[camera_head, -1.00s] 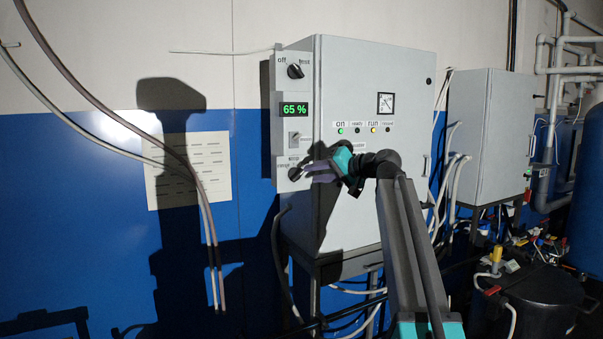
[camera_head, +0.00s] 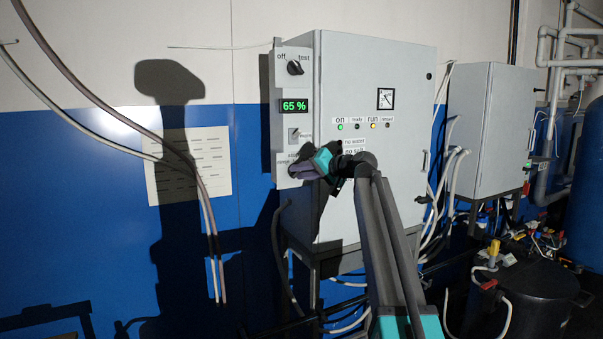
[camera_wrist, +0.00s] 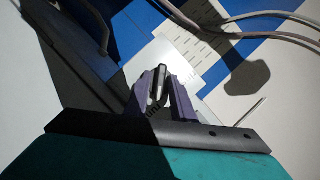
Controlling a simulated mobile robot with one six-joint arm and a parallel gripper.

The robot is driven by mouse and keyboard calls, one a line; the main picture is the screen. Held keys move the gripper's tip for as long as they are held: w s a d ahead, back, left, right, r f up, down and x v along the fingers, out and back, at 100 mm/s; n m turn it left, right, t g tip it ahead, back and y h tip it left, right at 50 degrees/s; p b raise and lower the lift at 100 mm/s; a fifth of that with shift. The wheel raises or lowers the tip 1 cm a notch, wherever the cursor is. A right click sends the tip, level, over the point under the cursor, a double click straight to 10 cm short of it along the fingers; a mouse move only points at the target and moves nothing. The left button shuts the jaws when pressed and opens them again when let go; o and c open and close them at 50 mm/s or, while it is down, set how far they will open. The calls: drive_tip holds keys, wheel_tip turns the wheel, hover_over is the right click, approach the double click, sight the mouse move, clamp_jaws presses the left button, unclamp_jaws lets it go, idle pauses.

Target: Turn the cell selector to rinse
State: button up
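The cell selector (camera_head: 293,170) is the lowest dark knob on the narrow left side of the grey cabinet, with small labels above and left of it that I cannot read surely. My gripper (camera_head: 298,169) reaches it from the right and covers most of it in the head view. In the wrist view my gripper's purple fingers (camera_wrist: 163,93) stand close on both sides of the knob's dark bar (camera_wrist: 160,80) and look shut on it. The exact angle of the knob against its labels is hidden.
Above the selector are a small switch (camera_head: 294,134), a green 65 % display (camera_head: 294,106) and an off/test knob (camera_head: 295,68). The cabinet front (camera_head: 365,200) lies close to my arm. Hoses (camera_head: 150,140) hang on the wall at left. A second cabinet (camera_head: 490,130) stands right.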

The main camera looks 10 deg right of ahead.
clamp_jaws()
drive_tip(key=shift+f+n+h+b, duration=0.1)
drive_tip(key=shift+n+h+b, duration=0.3)
drive_tip(key=shift+b, duration=0.25)
drive_tip(key=n+b, duration=0.1)
drive_tip(key=b, duration=0.2)
drive_tip(key=shift+a+n+h, duration=0.1)
drive_tip(key=shift+n+h, duration=0.3)
drive_tip(key=n+h+b, duration=0.3)
drive_tip(key=n+b, duration=0.1)
drive_tip(key=b, duration=0.1)
drive_tip(key=shift+s+a, duration=0.1)
drive_tip(key=shift+a, duration=0.05)
drive_tip(key=n+h+b, duration=0.1)
drive_tip(key=n+b, duration=0.1)
drive_tip(key=n+t+h+b, duration=0.1)
drive_tip(key=n, duration=0.1)
drive_tip(key=shift+a+t+b, duration=0.15)
drive_tip(key=shift+t+b, duration=0.15)
drive_tip(key=shift+b, duration=0.05)
drive_tip(key=n+t+h+b, duration=0.1)
drive_tip(key=n+h+b, duration=0.1)
drive_tip(key=n, duration=0.1)
drive_tip(key=shift+s, duration=0.1)
